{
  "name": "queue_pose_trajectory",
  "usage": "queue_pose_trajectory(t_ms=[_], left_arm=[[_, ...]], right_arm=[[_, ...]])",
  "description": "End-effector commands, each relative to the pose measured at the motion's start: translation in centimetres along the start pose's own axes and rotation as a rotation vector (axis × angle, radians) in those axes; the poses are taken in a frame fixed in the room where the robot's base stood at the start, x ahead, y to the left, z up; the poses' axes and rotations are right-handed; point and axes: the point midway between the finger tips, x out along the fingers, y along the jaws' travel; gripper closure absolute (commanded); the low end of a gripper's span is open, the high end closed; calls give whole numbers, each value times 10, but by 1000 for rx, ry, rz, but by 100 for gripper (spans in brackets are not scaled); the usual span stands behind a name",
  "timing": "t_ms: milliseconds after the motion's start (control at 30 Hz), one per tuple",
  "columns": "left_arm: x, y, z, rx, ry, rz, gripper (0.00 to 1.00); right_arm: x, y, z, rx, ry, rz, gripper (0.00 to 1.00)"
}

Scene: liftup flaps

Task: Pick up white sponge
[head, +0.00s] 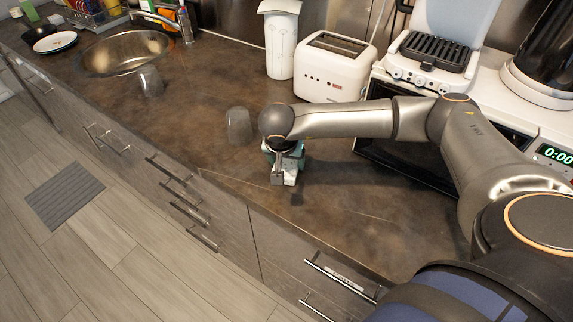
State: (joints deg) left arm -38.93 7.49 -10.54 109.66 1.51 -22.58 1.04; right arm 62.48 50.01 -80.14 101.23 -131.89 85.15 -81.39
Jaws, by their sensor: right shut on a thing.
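My right gripper (284,179) points down over the brown countertop near its front edge, below the dark wrist of my right arm. It is shut on a small whitish thing, the white sponge (291,177), which is mostly hidden by the fingers and wrist. A small dark shadow lies on the counter just below and right of the gripper, so it seems to be a little above the surface. My left gripper is not in view.
A clear glass (238,124) stands just left of my right wrist, and another glass (150,82) stands near the sink (127,52). A white toaster (333,68), a white canister (280,42) and a grill (437,50) stand behind. The counter's front right is clear.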

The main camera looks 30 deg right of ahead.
Motion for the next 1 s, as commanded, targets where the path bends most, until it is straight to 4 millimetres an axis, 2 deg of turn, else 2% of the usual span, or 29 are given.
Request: queue_pose_trajectory(t_ms=[33, 300, 567, 767, 900, 1000], left_arm=[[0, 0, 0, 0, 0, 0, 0], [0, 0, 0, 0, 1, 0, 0], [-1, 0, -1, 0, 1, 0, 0], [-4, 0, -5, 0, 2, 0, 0], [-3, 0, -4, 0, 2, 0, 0], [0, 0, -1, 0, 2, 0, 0]], right_arm=[[0, 0, 0, 0, 0, 0, 50], [0, 0, 0, 0, 0, 0, 78], [-1, 0, 0, 0, 0, 0, 78], [-10, -1, -5, 1, 2, -2, 78], [-34, -1, -15, 1, 4, -6, 78], [-60, 3, -5, -4, 3, -7, 78]])
